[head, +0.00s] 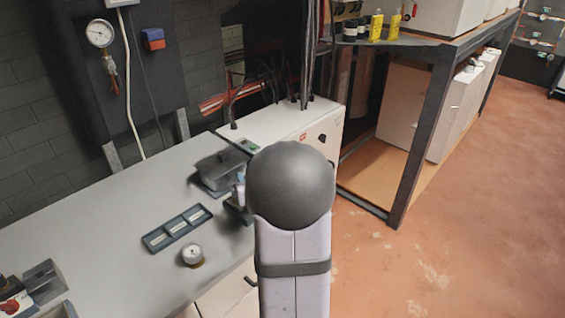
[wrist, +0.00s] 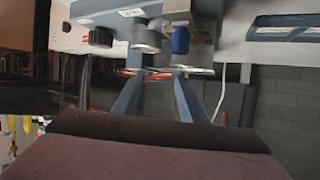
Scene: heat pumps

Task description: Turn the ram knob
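No label is readable as "ram" in either view, so I cannot tell for sure which knob is the ram knob. In the wrist view a grey round knob (wrist: 147,38) sits on a blue-grey labelled unit (wrist: 110,8), beside a blue cylindrical part (wrist: 180,40). My gripper (wrist: 159,80) has its two fingers apart with nothing between them, below the grey knob in the picture. In the head view my arm hides most of the gripper and part of the blue-grey unit (head: 214,165).
A white cabinet (head: 270,125) with a black knob (head: 322,138) stands behind the unit. A labelled tray (head: 177,227) and a small gauge (head: 192,255) lie on the grey worktop (head: 110,215). A shelf frame (head: 420,140) stands at right.

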